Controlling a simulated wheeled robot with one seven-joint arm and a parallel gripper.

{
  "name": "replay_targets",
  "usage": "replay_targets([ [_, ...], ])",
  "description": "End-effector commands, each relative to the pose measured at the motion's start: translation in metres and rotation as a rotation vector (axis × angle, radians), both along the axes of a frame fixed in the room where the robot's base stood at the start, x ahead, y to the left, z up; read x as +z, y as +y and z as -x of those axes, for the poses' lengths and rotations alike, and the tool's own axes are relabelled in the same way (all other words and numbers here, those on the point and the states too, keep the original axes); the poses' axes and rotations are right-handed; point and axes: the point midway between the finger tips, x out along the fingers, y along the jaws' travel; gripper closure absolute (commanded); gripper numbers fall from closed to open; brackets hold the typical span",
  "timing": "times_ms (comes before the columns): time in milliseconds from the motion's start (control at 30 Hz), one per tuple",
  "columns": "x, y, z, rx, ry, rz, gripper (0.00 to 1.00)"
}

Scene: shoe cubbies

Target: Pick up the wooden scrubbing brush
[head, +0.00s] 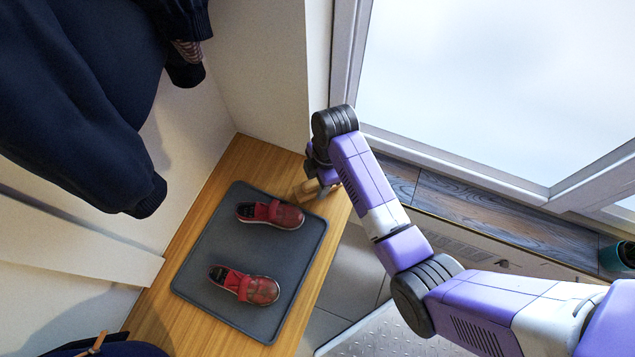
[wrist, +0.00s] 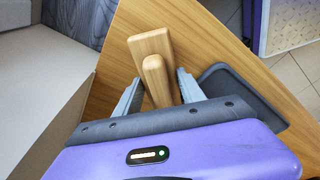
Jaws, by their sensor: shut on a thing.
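The wooden scrubbing brush (wrist: 153,45) is pale wood, with a block and a handle. In the wrist view it lies between the two fingers of my gripper (wrist: 157,88), which is shut on it. In the head view the brush (head: 309,190) shows at the far right end of the wooden bench, beside my gripper (head: 324,183). The fingertips are partly hidden by my arm there. I cannot tell whether the brush touches the bench top.
The wooden bench (head: 225,160) carries a dark grey tray (head: 232,225) with two red shoes (head: 270,214) on it. A wall stands behind the bench end. Dark clothing (head: 80,90) hangs at the upper left. A window with a dark wooden sill (head: 500,218) is at the right.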

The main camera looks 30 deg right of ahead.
Motion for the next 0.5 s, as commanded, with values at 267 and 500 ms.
replay_targets([
  [267, 0.030, 0.000, -0.001, 0.000, -0.003, -0.001, 1.00],
  [500, 0.094, 0.000, -0.002, -0.001, -0.006, 0.000, 1.00],
])
